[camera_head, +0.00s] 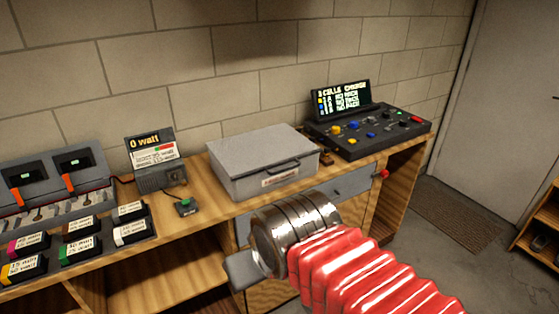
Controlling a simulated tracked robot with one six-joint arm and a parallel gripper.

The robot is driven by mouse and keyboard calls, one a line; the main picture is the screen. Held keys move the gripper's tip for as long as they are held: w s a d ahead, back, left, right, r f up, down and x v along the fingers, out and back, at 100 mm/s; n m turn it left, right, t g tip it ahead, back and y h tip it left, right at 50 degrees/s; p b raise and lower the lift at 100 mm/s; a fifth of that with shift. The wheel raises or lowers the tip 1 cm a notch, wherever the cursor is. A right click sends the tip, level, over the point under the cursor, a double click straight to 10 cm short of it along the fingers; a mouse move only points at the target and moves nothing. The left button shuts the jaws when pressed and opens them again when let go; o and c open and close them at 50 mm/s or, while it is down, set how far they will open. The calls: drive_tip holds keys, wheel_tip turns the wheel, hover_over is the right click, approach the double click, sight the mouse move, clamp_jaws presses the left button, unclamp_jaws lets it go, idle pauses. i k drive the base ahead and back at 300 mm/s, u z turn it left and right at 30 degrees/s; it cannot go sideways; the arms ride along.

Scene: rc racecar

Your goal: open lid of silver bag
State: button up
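The silver bag is a flat grey hard case (262,148) on the wooden workbench, in the middle of the head view. Its lid is closed. A handle and a small label show on its front side. My gripper (243,270) is at the lower middle, in front of the bench and below the case, apart from it. One grey finger sticks out to the left of the metal wrist. The other finger is hidden, so its opening does not show.
A black control console (368,133) with a lit screen stands right of the case. A small display unit (155,160) and a small black button box (187,207) stand left of it. Labelled battery packs (80,225) and a charger rack (52,185) fill the left. A wall is behind.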

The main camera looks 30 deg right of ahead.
sight(250, 153)
drive_tip(key=i, duration=0.9)
drive_tip(key=z, duration=0.05)
